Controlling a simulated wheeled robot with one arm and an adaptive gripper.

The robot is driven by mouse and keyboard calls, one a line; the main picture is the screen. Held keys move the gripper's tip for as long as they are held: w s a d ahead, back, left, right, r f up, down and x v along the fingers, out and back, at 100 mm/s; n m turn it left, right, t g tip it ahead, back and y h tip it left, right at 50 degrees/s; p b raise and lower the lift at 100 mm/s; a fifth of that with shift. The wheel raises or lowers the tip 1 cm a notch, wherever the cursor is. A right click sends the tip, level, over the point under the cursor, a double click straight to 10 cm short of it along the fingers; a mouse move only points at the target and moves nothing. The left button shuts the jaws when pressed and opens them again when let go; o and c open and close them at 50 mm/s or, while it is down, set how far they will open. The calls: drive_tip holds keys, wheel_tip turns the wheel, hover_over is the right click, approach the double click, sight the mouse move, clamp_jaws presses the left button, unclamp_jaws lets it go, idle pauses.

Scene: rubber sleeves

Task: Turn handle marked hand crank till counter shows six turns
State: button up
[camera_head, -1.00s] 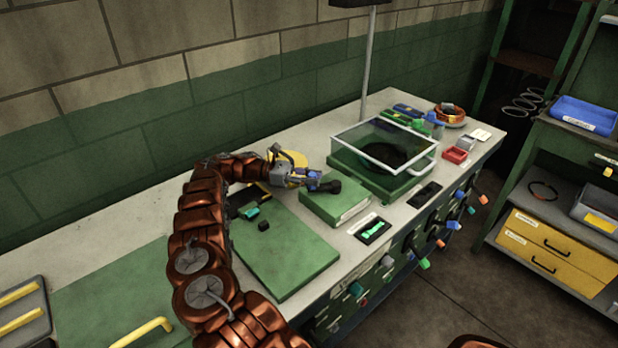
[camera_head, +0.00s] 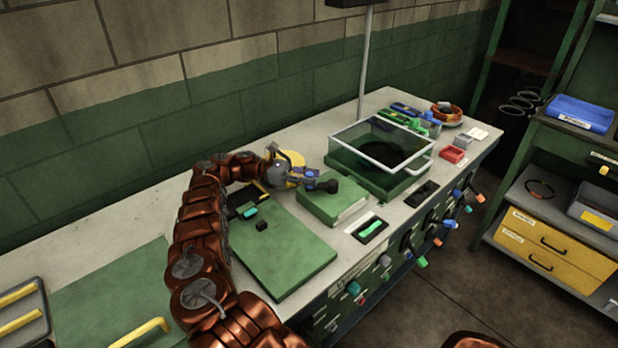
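My gripper (camera_head: 308,176) is at the end of my copper-coloured arm, above the rear left part of a green box (camera_head: 345,205) on the bench. A black knob-like piece (camera_head: 331,186) shows right at the fingertips, over the box. It may be a crank grip, but I cannot read any marking on it. I cannot tell whether the fingers are closed on it or only beside it. No counter digits are legible in this view. A yellow round part (camera_head: 295,160) shows behind the gripper.
A clear-lidded green case (camera_head: 382,160) stands right of the box. Coloured handles (camera_head: 421,262) line the bench front. A lamp post (camera_head: 364,70) rises behind.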

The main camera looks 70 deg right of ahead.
drive_tip(key=o, duration=0.3)
wheel_tip(320, 180, up, 10)
drive_tip(key=shift+f, duration=0.1)
idle(0.7)
